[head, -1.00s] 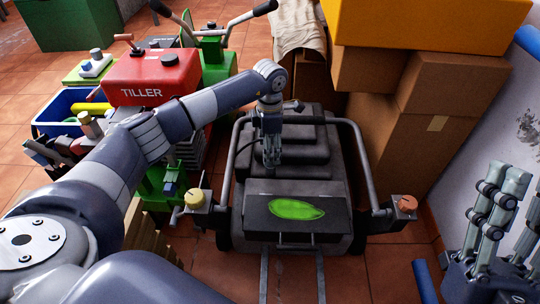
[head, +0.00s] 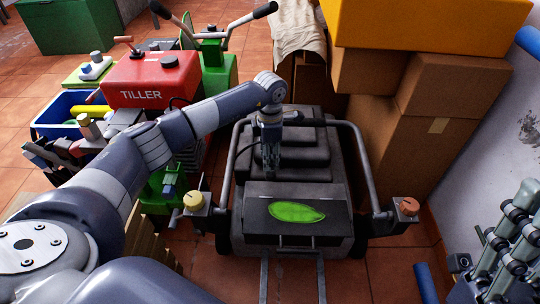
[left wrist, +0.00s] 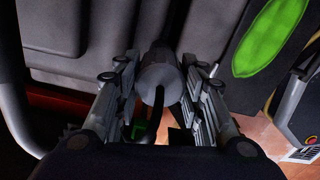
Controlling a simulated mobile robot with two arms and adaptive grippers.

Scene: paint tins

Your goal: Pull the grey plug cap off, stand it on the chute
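The grey plug cap (left wrist: 160,78) is a short cylinder with a dark cable at its near face, in the left wrist view. My left gripper (left wrist: 160,62) has one finger on each side of it, and the fingers look pressed against it. In the head view my left gripper (head: 269,165) points down over the dark mower (head: 315,155), and the cap is mostly hidden there. The chute (head: 255,219) is the dark box with a green leaf mark at the mower's near end. My right gripper (head: 520,225) is at the right edge, partly cut off, with its fingers apart and empty.
Grey handle bars with a yellow knob (head: 193,200) and an orange knob (head: 408,205) flank the mower. A red tiller (head: 150,80) and blue crate (head: 48,118) stand left. Cardboard boxes (head: 405,150) stack at right.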

